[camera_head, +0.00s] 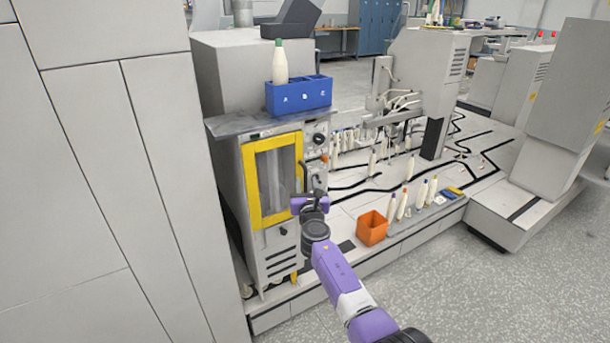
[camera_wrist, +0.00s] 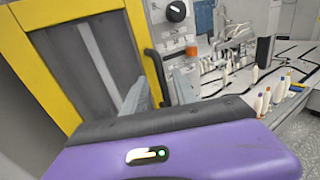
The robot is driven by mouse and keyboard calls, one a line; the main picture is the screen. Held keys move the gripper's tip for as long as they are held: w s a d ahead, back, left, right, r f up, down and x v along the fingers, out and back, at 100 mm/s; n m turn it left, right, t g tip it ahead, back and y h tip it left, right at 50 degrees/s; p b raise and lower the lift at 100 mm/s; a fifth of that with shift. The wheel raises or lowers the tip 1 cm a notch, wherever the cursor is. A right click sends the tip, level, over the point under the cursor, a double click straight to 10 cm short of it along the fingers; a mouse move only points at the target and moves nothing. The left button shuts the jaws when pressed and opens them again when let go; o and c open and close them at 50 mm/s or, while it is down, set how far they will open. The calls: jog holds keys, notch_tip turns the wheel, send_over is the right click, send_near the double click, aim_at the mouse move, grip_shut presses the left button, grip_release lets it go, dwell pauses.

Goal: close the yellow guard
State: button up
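The yellow guard (camera_head: 249,190) is a yellow frame around a grey see-through panel on the front of the grey machine. It fills the left of the wrist view (camera_wrist: 40,75). I cannot tell whether it is flush with the machine or slightly ajar. Its black upright handle (camera_head: 303,176) is on its right side and also shows in the wrist view (camera_wrist: 155,70). My gripper (camera_head: 312,197) is at the guard's right edge, near the handle. In the wrist view its two grey fingers (camera_wrist: 164,88) are apart, with the handle's lower part seen between them. Contact is unclear.
A blue box (camera_head: 298,97) with a white, green-topped bobbin (camera_head: 280,62) stands on the machine top. An orange bin (camera_head: 372,228) and several bobbins stand on the low platform at right. A black knob (camera_wrist: 176,11) is right of the guard. Tall grey panels stand at left.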

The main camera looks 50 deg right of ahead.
jog(key=shift+p+v, duration=0.3)
jog(key=shift+v, duration=1.1)
jog(key=shift+s+d, duration=0.1)
